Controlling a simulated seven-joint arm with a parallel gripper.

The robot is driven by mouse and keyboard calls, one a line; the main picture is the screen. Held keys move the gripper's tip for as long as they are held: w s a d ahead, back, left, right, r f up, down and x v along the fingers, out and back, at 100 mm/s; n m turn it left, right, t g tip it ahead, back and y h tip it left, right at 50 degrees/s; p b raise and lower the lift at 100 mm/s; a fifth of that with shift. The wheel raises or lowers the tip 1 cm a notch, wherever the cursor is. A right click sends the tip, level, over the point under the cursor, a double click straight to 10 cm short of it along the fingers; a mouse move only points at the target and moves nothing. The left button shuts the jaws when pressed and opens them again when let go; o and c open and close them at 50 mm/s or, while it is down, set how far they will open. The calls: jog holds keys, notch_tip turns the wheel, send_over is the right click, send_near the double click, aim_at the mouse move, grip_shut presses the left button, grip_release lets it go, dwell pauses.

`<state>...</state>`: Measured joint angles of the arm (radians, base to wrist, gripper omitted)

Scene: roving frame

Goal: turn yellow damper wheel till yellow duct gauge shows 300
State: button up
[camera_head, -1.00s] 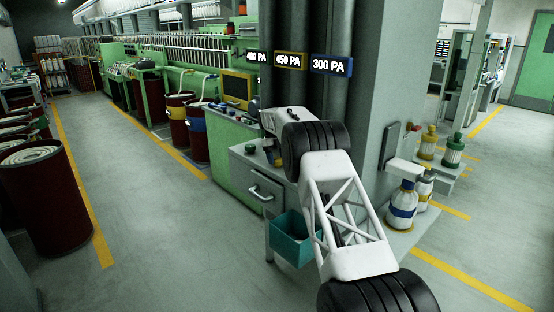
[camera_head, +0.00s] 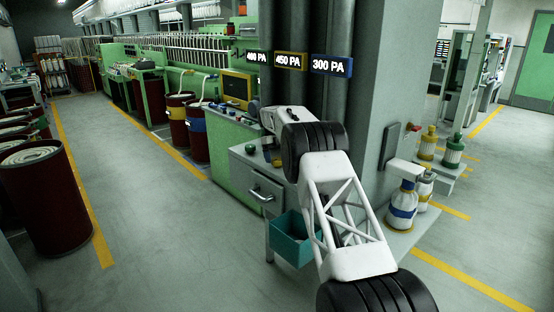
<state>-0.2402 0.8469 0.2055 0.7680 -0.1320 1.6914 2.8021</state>
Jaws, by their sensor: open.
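The yellow-framed duct gauge (camera_head: 290,61) hangs before the dark ducts and reads 450 PA. I cannot make out the yellow damper wheel; my arm covers part of the bench and ducts below the gauges. My gripper (camera_head: 268,121) is at the far end of my arm, over the back of the grey bench and below the gauges. It is open, with its fingers small and mostly hidden, and I see nothing held in it.
A green-framed gauge (camera_head: 257,57) and a blue-framed gauge (camera_head: 331,64), reading 300 PA, flank the yellow one. The grey drawer bench (camera_head: 250,172) holds small items. A teal bin (camera_head: 291,238) is below my arm. A pillar (camera_head: 392,80) stands right; the left aisle is clear.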

jog(key=v, duration=0.6)
jog(key=shift+w+r, duration=0.2)
jog(key=shift+r, duration=0.15)
jog(key=shift+r, duration=0.1)
